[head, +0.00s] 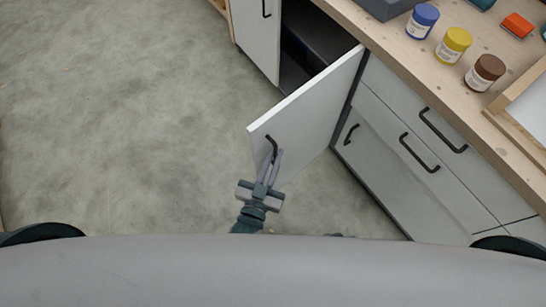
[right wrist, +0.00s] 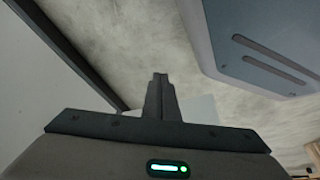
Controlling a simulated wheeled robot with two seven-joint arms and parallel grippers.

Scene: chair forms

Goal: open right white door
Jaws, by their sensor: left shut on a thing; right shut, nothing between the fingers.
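The right white door (head: 315,105) stands swung well out from the cabinet in the head view, with a dark gap behind it. Its black handle (head: 273,146) is near the free edge, on the face towards me. My left gripper (head: 268,163) is at this handle, its fingers shut on it; the fingers partly cover its lower end. My right gripper (right wrist: 160,82) is shut and empty in the right wrist view, with its fingers together over the floor. The right gripper cannot be made out clearly in the head view.
The left white door (head: 255,35) looks closed. Drawers with black handles (head: 420,152) are to the right, below a wooden counter (head: 400,45) with blue, yellow and brown jars (head: 453,45). The floor (head: 130,120) to the left is clear. A pale panel (right wrist: 40,100) is left in the right wrist view.

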